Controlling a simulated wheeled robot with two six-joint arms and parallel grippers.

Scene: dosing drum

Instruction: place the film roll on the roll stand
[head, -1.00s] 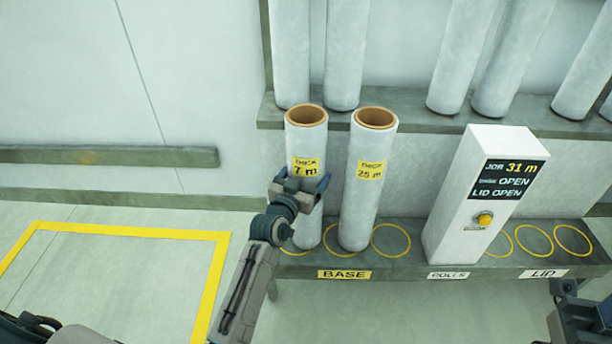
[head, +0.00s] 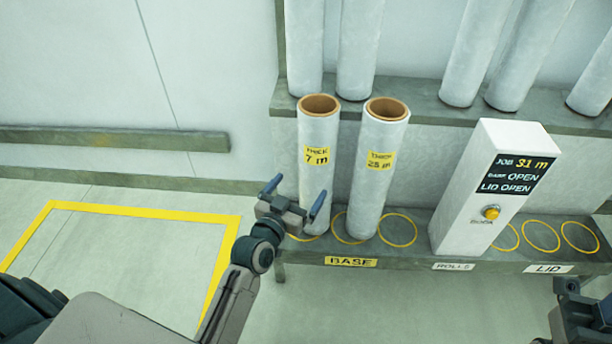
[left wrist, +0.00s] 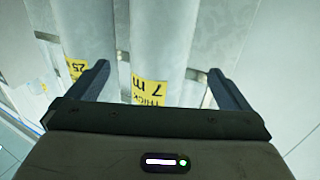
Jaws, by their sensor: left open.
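A white film roll with a brown core and a yellow "THICK 7 m" label (head: 314,185) stands upright on the grey roll stand (head: 415,258). Another white roll, labelled "THICK 25 m" (head: 377,185), stands upright to its right. Both bases are over or beside yellow ring marks above the "BASE" sign; the exact fit is partly hidden. My left gripper (head: 293,197) is open and empty, just in front and left of the 7 m roll. In the left wrist view, the 7 m roll (left wrist: 162,45) shows beyond the spread fingers. My right gripper (head: 567,287) shows only partly at bottom right.
A white post with a display (head: 490,190) reads JOB 31 m, BASE OPEN and LID OPEN. A free ring (head: 397,230) lies right of the 25 m roll, and several empty rings lie right of the post. More white rolls (head: 359,45) stand on the shelf behind.

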